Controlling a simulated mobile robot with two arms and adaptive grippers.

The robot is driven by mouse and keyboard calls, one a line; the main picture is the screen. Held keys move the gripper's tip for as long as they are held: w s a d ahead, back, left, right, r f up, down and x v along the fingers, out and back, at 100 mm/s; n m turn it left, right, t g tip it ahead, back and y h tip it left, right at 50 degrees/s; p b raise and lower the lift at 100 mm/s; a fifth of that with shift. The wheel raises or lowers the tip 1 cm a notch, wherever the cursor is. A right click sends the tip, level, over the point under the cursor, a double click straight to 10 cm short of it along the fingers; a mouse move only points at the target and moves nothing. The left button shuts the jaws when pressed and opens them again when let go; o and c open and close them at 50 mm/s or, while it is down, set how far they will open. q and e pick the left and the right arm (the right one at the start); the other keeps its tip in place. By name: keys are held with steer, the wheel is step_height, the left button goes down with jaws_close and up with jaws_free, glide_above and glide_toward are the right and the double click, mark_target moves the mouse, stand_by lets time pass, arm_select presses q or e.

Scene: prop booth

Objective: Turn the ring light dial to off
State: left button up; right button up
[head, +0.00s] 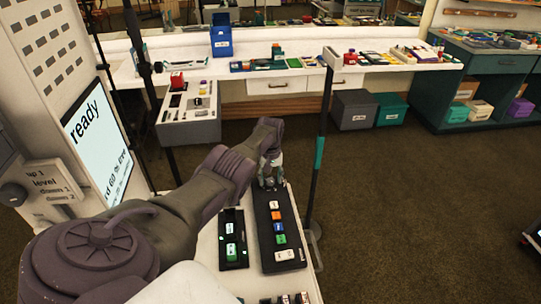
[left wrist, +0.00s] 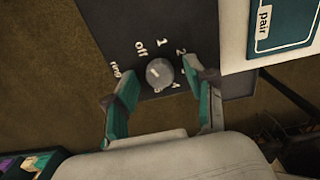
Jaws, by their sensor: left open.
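The ring light dial (left wrist: 159,74) is a round grey knob on a dark panel (left wrist: 112,50), seen in the left wrist view. Printed labels around it include "ring", "off", "1" and "2"; another on the right is partly covered by a finger. A pale mark shows on the knob, but I cannot tell its setting. My left gripper (left wrist: 161,80) is open, with one teal-padded finger on each side of the dial. Gaps show between pads and knob. In the head view my left gripper (head: 268,174) is over the far end of the panel (head: 265,240). My right gripper is not in view.
The panel carries several coloured buttons and lies on a white table (head: 207,245) beside a smaller black box (head: 232,237). A dark upright pole (head: 318,150) stands just right of the table. A ready screen (head: 100,145) is at left. Open floor lies right.

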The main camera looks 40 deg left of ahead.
mark_target(270, 180)
arm_select(q)
steer(key=shift+r, duration=0.1)
step_height(270, 180, up, 12)
stand_by(0.5)
stand_by(0.4)
